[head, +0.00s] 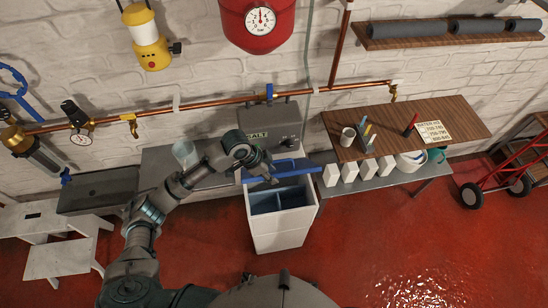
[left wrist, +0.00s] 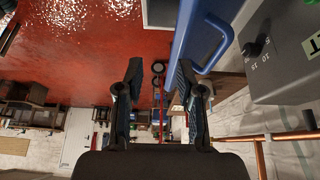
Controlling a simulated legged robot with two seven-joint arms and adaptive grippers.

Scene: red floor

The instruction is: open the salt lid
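The salt container (head: 277,232) is a white box on the red floor in the head view. Its blue lid (head: 300,166) is tilted up at the back, and the dark blue inside shows. My left gripper (head: 268,174) is over the container's back left part, close to the lid. In the left wrist view the gripper (left wrist: 158,68) is open with nothing between its fingers. The lid (left wrist: 190,32) and its blue handle (left wrist: 215,45) are just right of the fingers. I cannot tell if the right finger touches the lid. My right gripper is not in view.
A grey unit (head: 271,125) labelled SALT stands behind the container. A wooden table (head: 455,130) with a mug (head: 347,137) and small items is to the right. A copper pipe (head: 210,104) runs along the wall. The floor in front is clear.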

